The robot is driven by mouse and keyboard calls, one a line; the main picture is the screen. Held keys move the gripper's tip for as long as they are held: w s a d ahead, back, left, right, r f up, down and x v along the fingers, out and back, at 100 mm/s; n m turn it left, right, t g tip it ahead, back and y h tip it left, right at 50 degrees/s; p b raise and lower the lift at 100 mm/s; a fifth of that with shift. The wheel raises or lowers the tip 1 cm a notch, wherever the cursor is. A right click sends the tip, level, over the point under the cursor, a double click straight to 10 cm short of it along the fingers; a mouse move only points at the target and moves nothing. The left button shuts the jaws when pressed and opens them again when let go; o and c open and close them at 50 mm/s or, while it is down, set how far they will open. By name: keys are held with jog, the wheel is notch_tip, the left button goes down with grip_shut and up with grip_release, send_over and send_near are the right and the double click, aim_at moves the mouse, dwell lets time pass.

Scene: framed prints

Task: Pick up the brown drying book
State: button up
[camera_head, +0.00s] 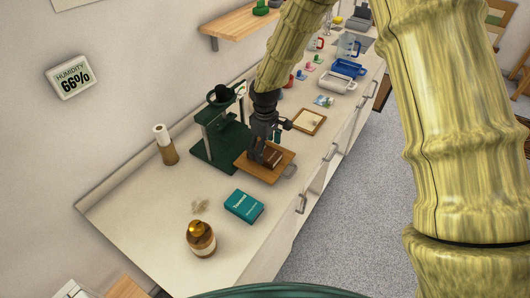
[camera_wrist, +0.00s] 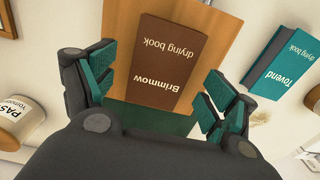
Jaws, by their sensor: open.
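The brown drying book (camera_wrist: 168,62), marked "Brimmow drying book", lies on a wooden board (camera_wrist: 228,30). In the head view the book (camera_head: 271,157) sits on the board (camera_head: 253,171) in front of a dark green stand, partly hidden by my gripper. My gripper (camera_head: 262,150) is above the book, pointing down. In the wrist view my gripper (camera_wrist: 158,95) is open, with one teal-padded finger on each side of the book's near end. I see no contact between the fingers and the book.
The green stand (camera_head: 222,135) is close to my gripper. A framed piece (camera_head: 309,121) and trays (camera_head: 337,82) lie further along.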

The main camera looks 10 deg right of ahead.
jog(key=shift+f, duration=0.75)
jog(key=c, duration=1.3)
jog(key=shift+r, duration=0.1)
